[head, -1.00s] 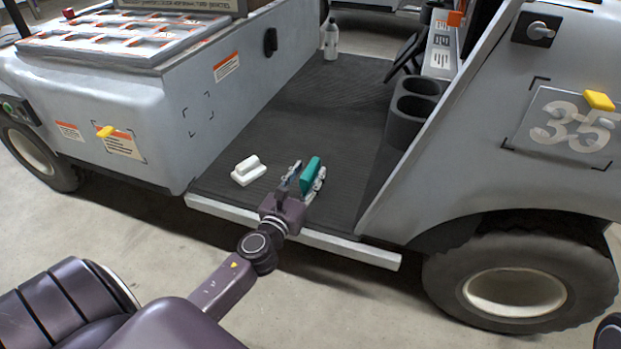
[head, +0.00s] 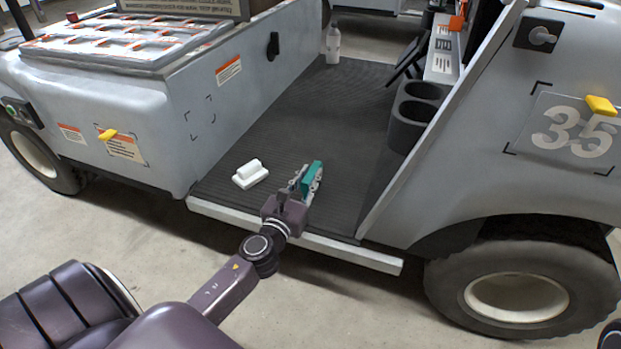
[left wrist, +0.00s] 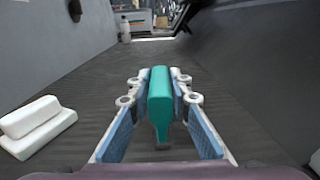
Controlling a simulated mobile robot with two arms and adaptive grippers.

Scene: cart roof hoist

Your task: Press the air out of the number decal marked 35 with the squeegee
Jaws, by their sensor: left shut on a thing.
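The number decal marked 35 (head: 562,146) is on the grey cart side panel at the right of the head view, between black corner marks. A yellow tab (head: 600,105) sits at its top, above the 5. The left wrist view shows the squeegee (left wrist: 160,100) between the blue-padded fingers. Whether it touches the floor is unclear.
A white block with a raised grip (head: 250,174) lies on the floor mat (head: 300,130), left of the squeegee. Cup holders (head: 412,115) and the slanted body edge bound the right. A bottle (head: 333,43) stands at the back. Another yellow tab (head: 108,134) is on the left front panel.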

